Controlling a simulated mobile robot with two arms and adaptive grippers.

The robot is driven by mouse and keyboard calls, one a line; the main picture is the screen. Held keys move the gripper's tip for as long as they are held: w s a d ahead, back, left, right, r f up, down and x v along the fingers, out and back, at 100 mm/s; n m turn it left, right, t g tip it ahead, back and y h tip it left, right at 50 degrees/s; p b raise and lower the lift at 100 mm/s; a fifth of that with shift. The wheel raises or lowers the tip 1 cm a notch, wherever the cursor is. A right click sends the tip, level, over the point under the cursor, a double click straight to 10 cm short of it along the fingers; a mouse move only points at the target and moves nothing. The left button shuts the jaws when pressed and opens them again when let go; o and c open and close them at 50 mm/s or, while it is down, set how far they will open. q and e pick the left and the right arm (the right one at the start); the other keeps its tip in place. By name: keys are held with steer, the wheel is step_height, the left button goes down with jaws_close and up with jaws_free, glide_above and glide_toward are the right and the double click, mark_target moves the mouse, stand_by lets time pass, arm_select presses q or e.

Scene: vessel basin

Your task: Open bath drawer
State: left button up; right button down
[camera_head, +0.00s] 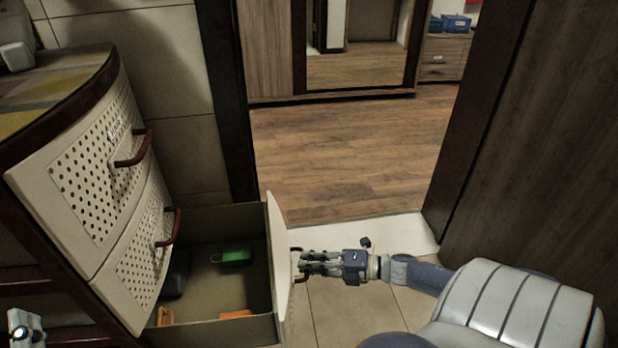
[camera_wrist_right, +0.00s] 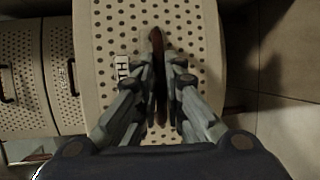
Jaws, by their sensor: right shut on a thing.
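The bath drawer (camera_head: 268,270) is the lowest drawer of a cream cabinet with a perforated front, and it stands pulled far out. Inside it lie a green item (camera_head: 236,256), orange items and a dark item. My right gripper (camera_head: 306,263) is at the outer face of the drawer front, shut on its brown handle (camera_wrist_right: 158,60). In the right wrist view the handle runs upright between the fingers, with the perforated drawer front (camera_wrist_right: 200,25) behind. Part of my left gripper (camera_head: 22,328) shows at the lower left edge; its fingers are not clear.
Two upper drawers (camera_head: 85,180) are shut, with brown handles sticking out. A dark door frame and wooden panel (camera_head: 540,150) stand at the right. The wooden floor (camera_head: 340,150) beyond the doorway is clear. A mirror (camera_head: 355,60) stands at the back.

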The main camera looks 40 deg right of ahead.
steer(key=c, duration=1.7)
jaws_free()
steer(key=shift+s, duration=0.1)
steer(key=v, duration=1.2)
